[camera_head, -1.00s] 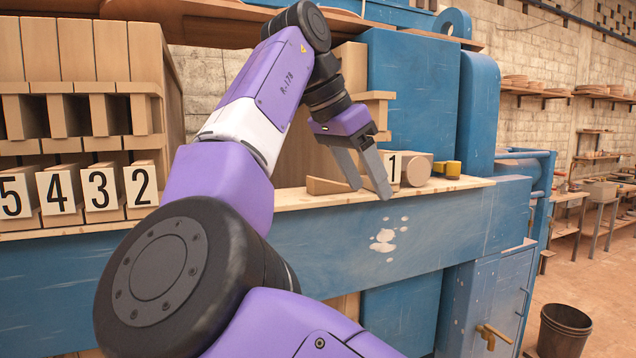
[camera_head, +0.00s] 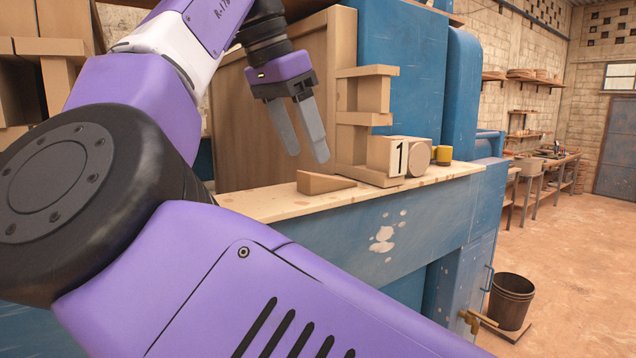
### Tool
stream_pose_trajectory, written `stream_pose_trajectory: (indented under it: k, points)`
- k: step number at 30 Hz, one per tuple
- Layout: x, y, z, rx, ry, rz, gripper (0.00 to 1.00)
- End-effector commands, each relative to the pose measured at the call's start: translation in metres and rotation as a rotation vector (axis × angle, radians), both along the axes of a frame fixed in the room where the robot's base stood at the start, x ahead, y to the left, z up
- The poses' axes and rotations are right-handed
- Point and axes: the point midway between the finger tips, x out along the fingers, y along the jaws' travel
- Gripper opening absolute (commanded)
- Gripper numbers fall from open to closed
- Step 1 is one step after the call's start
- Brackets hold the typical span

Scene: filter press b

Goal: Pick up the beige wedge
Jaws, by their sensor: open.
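The beige wedge (camera_head: 322,183) lies on the pale wooden ledge (camera_head: 262,208) of the blue press, its thick end to the left and its thin end to the right. My gripper (camera_head: 308,158) is open and empty, with its two grey fingers pointing down. In the picture the fingertips are just above the wedge and apart from it. How far they are from it in depth I cannot tell.
Right of the wedge stand a block marked 1 (camera_head: 398,157), a round wooden end beside it, and a yellow object (camera_head: 443,155). Stepped wooden blocks (camera_head: 363,115) rise behind. A dark bucket (camera_head: 510,300) stands on the floor at right.

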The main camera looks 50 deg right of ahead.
Motion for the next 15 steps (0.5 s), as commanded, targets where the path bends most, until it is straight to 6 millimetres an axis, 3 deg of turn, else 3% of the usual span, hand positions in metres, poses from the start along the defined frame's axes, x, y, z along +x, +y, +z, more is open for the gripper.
stream_pose_trajectory:
  k: [15]
  points:
    - [-0.007,-0.02,-0.048,-0.001,-0.002,0.001,0.62]
